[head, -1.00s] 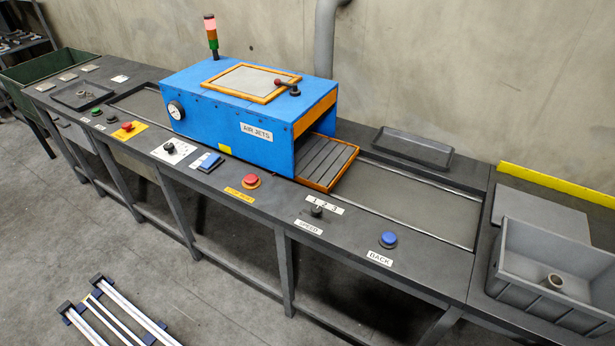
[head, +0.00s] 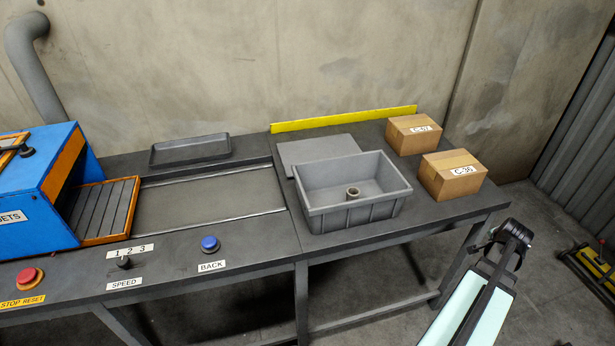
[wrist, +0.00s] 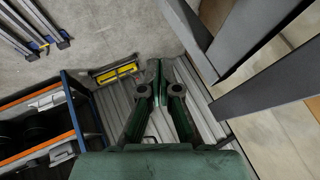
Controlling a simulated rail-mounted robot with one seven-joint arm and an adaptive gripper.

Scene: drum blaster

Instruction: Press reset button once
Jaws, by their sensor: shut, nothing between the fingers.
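A red mushroom button (head: 30,275) sits on a yellow plate lettered "STOP RESET" at the left edge of the head view, on the bench front below the blue air-jets machine (head: 40,190). No other control lettered "reset" can be read now. My gripper (wrist: 156,80) is dark green, shut and empty in the wrist view. It points down toward grey ribbed flooring, and no button shows near it. In the head view my arm is at the lower right, beyond the bench's right end and far from the red button.
A blue BACK button (head: 210,244) and a black SPEED knob (head: 124,262) are on the bench front. A grey bin (head: 350,212) holding a small ring, and two cartons (head: 414,134) (head: 452,176) stand at the right. A shallow tray (head: 190,150) lies behind the conveyor.

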